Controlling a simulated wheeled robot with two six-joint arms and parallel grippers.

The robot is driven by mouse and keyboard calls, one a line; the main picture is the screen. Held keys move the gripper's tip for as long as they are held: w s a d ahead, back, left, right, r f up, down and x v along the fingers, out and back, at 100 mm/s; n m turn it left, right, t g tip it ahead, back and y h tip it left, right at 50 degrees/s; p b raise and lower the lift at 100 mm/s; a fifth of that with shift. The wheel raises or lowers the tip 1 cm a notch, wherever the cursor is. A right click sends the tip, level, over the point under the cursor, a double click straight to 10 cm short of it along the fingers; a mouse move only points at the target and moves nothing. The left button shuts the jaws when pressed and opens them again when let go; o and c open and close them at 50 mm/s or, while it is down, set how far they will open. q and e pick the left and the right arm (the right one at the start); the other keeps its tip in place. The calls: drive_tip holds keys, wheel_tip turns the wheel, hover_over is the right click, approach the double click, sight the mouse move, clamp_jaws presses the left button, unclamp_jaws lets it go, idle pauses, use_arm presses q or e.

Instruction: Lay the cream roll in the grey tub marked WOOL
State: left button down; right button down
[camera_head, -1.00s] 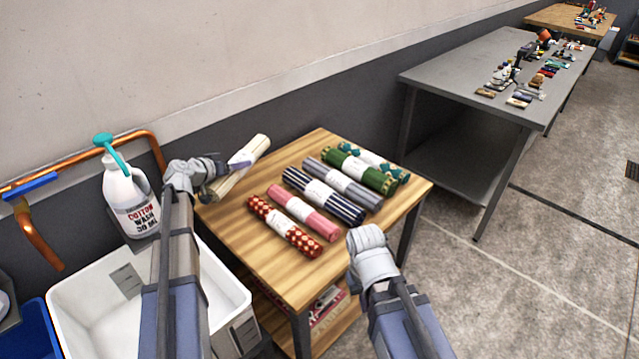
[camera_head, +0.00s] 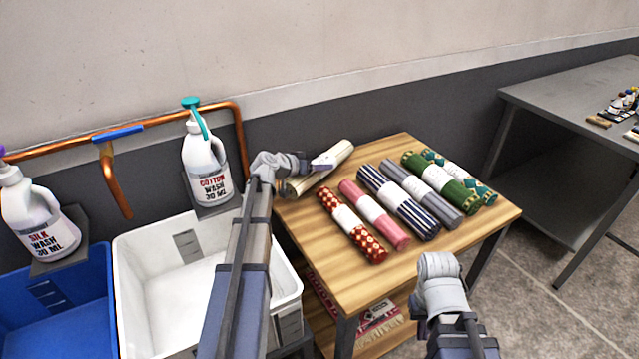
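The cream roll (camera_head: 337,154) is at the back left edge of the wooden table, slanted differently from the other rolls. My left gripper (camera_head: 318,164) is at the roll, with a pale finger across its middle, and looks shut on it. The gripper's body hides the roll's near part; whether the roll still touches the table is unclear. My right gripper (camera_head: 440,272) is in front of the table's right front edge, away from the rolls; its fingers are hidden. No grey tub marked WOOL is in view.
Red dotted, pink, striped, grey, green and teal rolls lie on the wooden table (camera_head: 310,222). Left of it stand a white tub (camera_head: 128,275) below a COTTON bottle (camera_head: 203,165) and a blue tub (camera_head: 108,300) below a SILK bottle (camera_head: 38,215). A copper pipe runs along the wall.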

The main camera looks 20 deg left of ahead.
use_arm(q)
drive_tip(key=shift+f+b, duration=1.9)
drive_tip(key=shift+b, duration=0.05)
drive_tip(key=shift+r, duration=0.15)
unclamp_jaws()
drive_tip(key=shift+s, duration=0.1)
drive_tip(key=p+v, duration=0.5)
drive_tip(key=v, duration=0.5)
drive_tip(key=shift+s+a+r, duration=0.1)
drive_tip(key=shift+s+r, duration=0.15)
drive_tip(key=shift+r, duration=0.1)
drive_tip(key=shift+s+a+r+p, duration=0.2)
drive_tip(key=shift+s+p, duration=0.15)
drive_tip(key=shift+s, duration=0.2)
